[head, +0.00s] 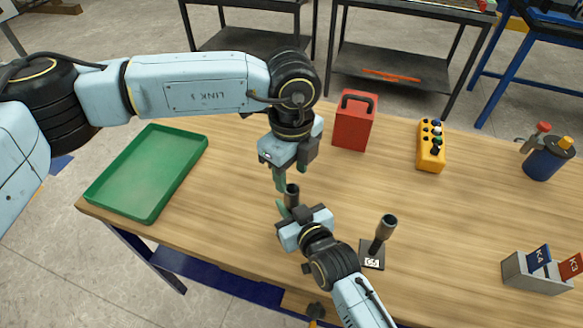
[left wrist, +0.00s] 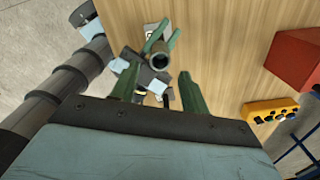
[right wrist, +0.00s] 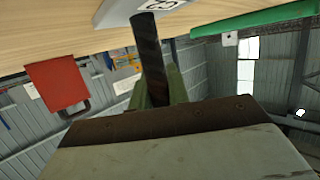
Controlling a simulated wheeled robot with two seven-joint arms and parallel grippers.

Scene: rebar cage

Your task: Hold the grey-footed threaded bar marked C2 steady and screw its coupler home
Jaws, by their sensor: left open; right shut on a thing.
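The gripped threaded bar stands near the table's middle; its dark shaft (right wrist: 148,45) rises from a light grey foot (right wrist: 112,12) with a partly cut-off label in the right wrist view. Its coupler (head: 292,192) is on top, and its open end (left wrist: 160,61) faces up in the left wrist view. My right gripper (head: 290,210) is shut on the bar below the coupler. My left gripper (head: 284,178) is open above the coupler, its fingers (left wrist: 158,92) to either side of it in the left wrist view, apparently apart from it. How far the coupler is screwed on cannot be told.
A second bar (head: 384,232) with a dark foot, label seemingly C5, stands just right of my right arm. A green tray (head: 148,172) lies left, a red box (head: 354,122) and yellow button box (head: 431,146) behind. A grey holder (head: 530,275) and blue cup (head: 545,160) stand right.

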